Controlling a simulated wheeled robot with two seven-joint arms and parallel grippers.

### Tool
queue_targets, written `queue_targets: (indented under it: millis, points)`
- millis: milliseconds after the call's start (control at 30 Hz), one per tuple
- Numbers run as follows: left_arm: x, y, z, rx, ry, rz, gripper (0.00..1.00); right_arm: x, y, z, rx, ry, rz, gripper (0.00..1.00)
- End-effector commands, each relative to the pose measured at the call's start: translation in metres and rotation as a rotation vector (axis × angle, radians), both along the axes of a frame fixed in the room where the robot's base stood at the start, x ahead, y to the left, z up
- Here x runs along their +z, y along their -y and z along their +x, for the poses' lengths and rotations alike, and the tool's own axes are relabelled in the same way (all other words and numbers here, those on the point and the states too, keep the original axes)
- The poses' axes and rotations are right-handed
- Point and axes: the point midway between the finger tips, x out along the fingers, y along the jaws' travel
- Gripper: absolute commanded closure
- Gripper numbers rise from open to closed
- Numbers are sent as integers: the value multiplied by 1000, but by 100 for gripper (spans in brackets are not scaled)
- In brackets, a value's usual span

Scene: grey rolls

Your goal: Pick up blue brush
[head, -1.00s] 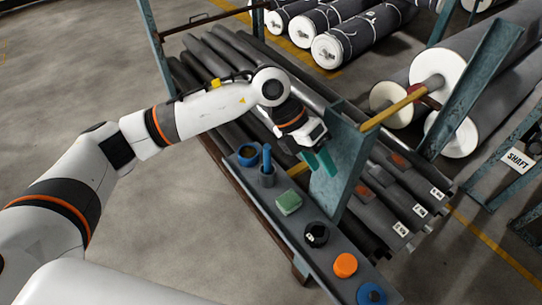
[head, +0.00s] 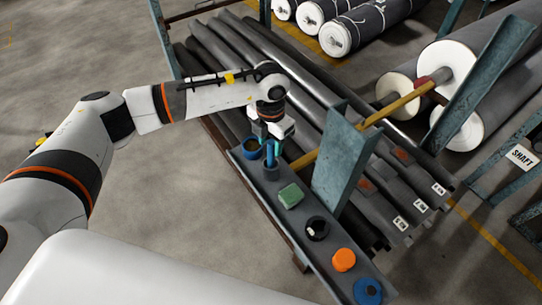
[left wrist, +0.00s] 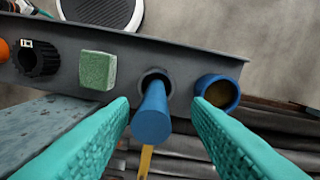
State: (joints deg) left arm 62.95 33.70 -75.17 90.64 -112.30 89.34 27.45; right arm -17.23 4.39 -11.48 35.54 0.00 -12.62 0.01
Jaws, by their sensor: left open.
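The blue brush (head: 269,154) stands upright in a grey cup (head: 271,173) on a narrow grey shelf. In the left wrist view the brush's blue handle (left wrist: 152,118) points toward the camera, out of the round holder (left wrist: 155,82). My left gripper (head: 268,142) is open, with its teal fingers pointing down at the top of the brush. In the left wrist view its fingers (left wrist: 160,118) lie on either side of the handle, with gaps. The brush's lower end is hidden in the cup. My right gripper is not in view.
On the shelf (head: 312,262) stand a blue cup (head: 250,148), a green block (head: 290,196), a black roll (head: 316,229), an orange item (head: 343,260) and a blue roll (head: 367,291). A blue-green steel post (head: 340,160) rises beside it. Long grey rolls (head: 235,60) lie behind.

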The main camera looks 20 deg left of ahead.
Motion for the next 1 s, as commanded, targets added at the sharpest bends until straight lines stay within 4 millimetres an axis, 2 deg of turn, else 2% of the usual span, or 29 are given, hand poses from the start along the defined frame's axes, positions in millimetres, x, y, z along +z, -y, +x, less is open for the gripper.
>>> queue_targets:
  millis: [33,100,233,500,567,800,1000]
  points:
    - [-4,2,-3,0,-6,1,56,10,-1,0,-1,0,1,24]
    - [-15,4,-6,-1,-6,1,56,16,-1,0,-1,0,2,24]
    - [-32,3,-4,0,-3,-1,56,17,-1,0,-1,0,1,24]
    - [-38,3,-4,-1,-1,0,56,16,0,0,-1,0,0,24]
    - [-38,3,-4,0,-1,0,62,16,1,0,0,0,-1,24]
    - [-38,3,-4,0,0,-1,100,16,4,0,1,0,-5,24]
    - [-37,3,-4,0,0,-1,100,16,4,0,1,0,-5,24]
